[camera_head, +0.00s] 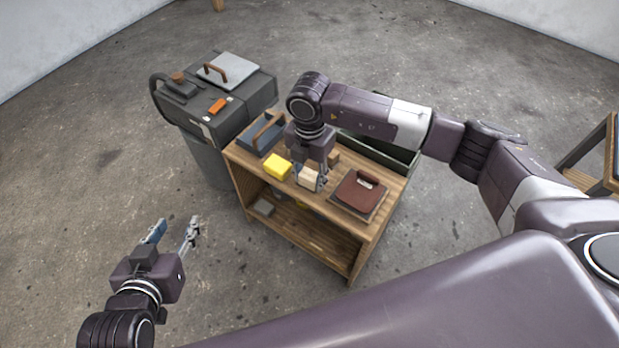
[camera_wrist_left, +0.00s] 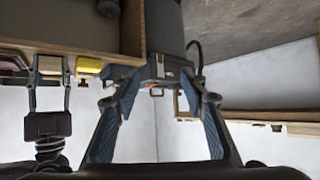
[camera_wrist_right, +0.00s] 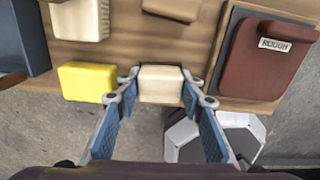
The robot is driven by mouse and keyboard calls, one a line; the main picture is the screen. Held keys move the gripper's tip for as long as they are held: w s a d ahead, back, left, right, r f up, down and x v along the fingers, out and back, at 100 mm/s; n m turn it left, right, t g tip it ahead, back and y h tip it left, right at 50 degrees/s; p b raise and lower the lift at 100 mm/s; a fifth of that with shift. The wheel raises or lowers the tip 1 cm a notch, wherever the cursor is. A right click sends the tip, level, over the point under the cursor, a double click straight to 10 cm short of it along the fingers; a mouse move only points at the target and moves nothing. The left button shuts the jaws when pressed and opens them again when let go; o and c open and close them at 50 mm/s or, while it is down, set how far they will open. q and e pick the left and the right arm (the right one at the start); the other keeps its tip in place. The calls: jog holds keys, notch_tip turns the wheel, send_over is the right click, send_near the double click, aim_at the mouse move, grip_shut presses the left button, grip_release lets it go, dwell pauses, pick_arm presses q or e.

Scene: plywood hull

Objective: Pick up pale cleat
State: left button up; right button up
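The pale cleat (camera_head: 308,178) is a small light wood block at the front edge of the wooden bench top, between a yellow block and a dark red case. My right gripper (camera_head: 311,176) points down over it, one finger on each side. In the right wrist view the cleat (camera_wrist_right: 161,84) sits between the fingertips (camera_wrist_right: 160,88), which are at or very near its sides; I cannot tell whether they press on it. It appears at bench-top level. My left gripper (camera_head: 174,232) is open and empty, out over the floor at the left; its fingers also show in the left wrist view (camera_wrist_left: 158,85).
The yellow block (camera_head: 277,166) lies close left of the cleat. The dark red case labelled ROUGH (camera_wrist_right: 268,62) is to the right. A blue tray (camera_head: 262,134) and another wood block (camera_wrist_right: 80,18) are behind. A dark cabinet (camera_head: 214,105) adjoins the bench (camera_head: 236,155) at left.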

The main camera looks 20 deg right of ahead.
jog(key=shift+r, duration=0.1)
jog(key=shift+c, duration=0.2)
jog(key=shift+r, duration=0.2)
notch_tip(320, 180, up, 10)
jog(key=p, duration=0.2)
jog(key=shift+r+p, duration=0.25)
jog(key=shift+p, duration=0.1)
notch_tip(320, 180, up, 4)
send_over(309, 174)
pick_arm(q)
jog(key=s+a+f+g+y, duration=0.1)
jog(key=s+a+f+g, duration=0.1)
jog(key=s, duration=0.5)
jog(key=s+a+f+g+y+p, duration=0.1)
jog(key=s+a+f+g, duration=0.1)
jog(key=s+f+g, duration=0.2)
jog(key=s+g, duration=0.1)
jog(key=s, duration=0.2)
jog(key=shift+s+a+g+p, duration=0.25)
jog(key=shift+a+g+p, duration=0.05)
jog(key=shift+a, duration=0.05)
pick_arm(e)
notch_tip(309, 174, up, 5)
pick_arm(q)
jog(key=shift+f, duration=0.1)
